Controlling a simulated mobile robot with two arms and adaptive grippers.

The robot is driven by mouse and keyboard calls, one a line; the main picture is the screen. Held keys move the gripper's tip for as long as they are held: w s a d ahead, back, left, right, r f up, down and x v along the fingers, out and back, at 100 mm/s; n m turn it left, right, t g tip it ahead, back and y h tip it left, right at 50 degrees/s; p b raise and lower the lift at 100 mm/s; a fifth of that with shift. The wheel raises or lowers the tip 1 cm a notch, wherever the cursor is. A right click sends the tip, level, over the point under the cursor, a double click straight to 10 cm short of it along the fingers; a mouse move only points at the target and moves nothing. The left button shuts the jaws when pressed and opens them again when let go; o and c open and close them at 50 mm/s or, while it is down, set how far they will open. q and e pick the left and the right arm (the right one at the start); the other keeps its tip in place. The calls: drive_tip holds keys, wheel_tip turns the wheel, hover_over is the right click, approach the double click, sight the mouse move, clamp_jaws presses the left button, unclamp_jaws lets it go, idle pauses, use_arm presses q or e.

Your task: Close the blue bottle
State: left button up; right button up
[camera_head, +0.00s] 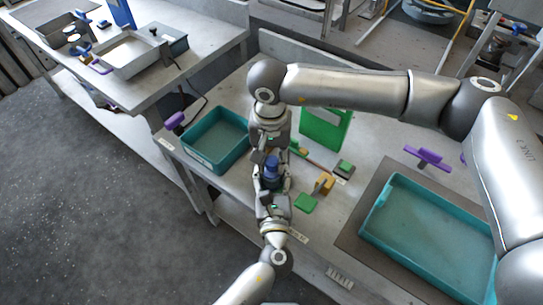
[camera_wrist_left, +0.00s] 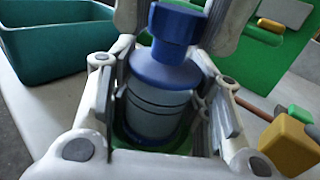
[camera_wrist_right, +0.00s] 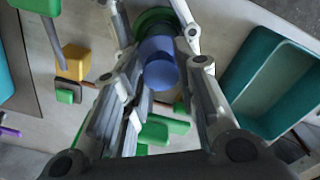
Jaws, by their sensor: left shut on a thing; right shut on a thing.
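The blue bottle (camera_wrist_left: 158,95) stands upright in the left wrist view, with a blue cap (camera_wrist_left: 174,22) on its top. In the head view the bottle (camera_head: 272,172) is between my two grippers. My left gripper (camera_head: 272,188) comes from the front and is shut around the bottle's body. My right gripper (camera_head: 270,150) comes from the far side, with its fingers at the cap. In the right wrist view the cap (camera_wrist_right: 159,63) sits between those fingers, shut on it. Cap and neck touch or nearly so; the thread is hidden.
A teal bin (camera_head: 216,140) stands left of the grippers, and a large teal tray (camera_head: 425,232) lies at the right. A green panel (camera_head: 325,128), a yellow block (camera_head: 324,183) and a green block (camera_head: 306,203) are close by on the right. A purple-handled part (camera_head: 427,157) lies farther right.

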drive_tip(key=shift+f, duration=0.55)
